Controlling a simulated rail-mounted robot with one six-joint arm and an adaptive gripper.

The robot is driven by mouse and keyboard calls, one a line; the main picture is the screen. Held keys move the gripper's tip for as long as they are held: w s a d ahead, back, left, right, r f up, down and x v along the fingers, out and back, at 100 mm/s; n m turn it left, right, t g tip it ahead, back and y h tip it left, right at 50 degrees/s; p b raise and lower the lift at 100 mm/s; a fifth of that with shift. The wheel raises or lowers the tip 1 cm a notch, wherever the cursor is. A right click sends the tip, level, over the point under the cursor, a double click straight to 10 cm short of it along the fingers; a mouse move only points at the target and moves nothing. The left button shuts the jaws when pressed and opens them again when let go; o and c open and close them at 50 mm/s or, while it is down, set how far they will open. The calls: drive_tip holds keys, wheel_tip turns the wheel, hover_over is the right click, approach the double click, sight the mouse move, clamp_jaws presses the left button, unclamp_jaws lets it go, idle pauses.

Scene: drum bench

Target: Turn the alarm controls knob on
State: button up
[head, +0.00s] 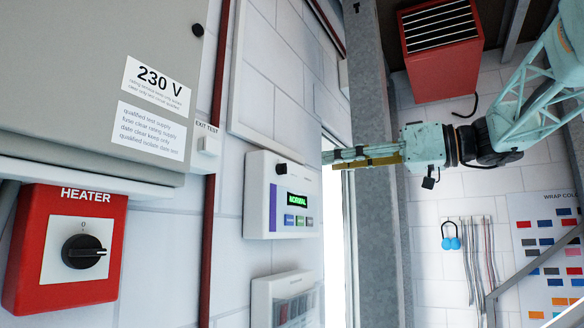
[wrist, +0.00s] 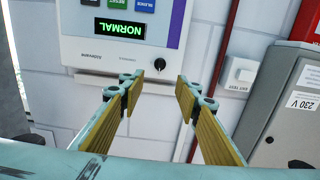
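The alarm panel (head: 256,206) is a white wall box with a green NORMAL display, several small buttons and a purple strip. I cannot read the knob's setting. My gripper (wrist: 160,84) is open and empty, facing the panel. In the head view my gripper (head: 326,157) points left, its tips just right of the panel and apart from the knob.
An exit test switch (head: 208,146) is mounted left of the panel, beside a dark red pipe (head: 208,215). Further left are a grey 230 V cabinet (head: 95,70) and a red heater switch (head: 68,250). Another white box (head: 283,298) hangs below the panel.

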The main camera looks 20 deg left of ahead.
sight(283, 169)
drive_tip(key=shift+a, duration=0.1)
drive_tip(key=shift+p+x, duration=1.4)
drive_tip(key=shift+x, duration=5.45)
drive_tip(key=shift+c, duration=0.7)
drive_tip(key=c, duration=0.7)
